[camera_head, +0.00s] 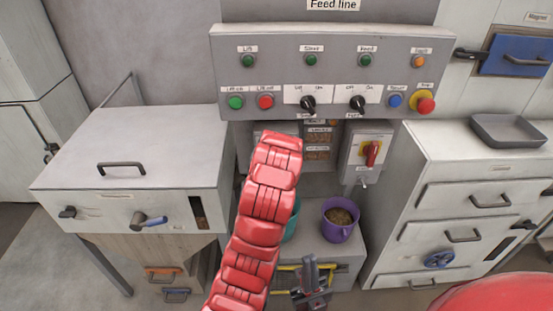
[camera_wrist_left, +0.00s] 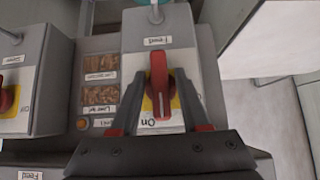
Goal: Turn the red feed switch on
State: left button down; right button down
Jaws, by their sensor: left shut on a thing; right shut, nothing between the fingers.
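The red feed switch (camera_wrist_left: 160,82) shows in the left wrist view as a red handle on a yellow plate, on a grey box whose label reads "Feed" upside down. Its handle runs up and down the picture, with its white mark at the lower end, towards the upside-down word "On". My left gripper (camera_wrist_left: 160,95) is shut on this handle, one finger on each side. In the head view my red left arm hides the gripper and most of that box. My right gripper (camera_head: 312,280) is shut and empty, low in front of the bench.
A second red switch (camera_head: 373,153) is on the box to the right. The control panel (camera_head: 325,75) with buttons and knobs overhangs both boxes. A purple bucket (camera_head: 337,233) of pellets stands below. Cabinets stand left (camera_head: 130,150) and right (camera_head: 420,235).

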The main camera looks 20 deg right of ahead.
dwell(0.4)
pick_arm(q)
jog(key=c, duration=0.7)
grip_release()
jog(key=p+v, duration=1.4)
jog(key=v, duration=0.3)
jog(key=shift+s+p, duration=0.15)
jog(key=shift+p, duration=0.2)
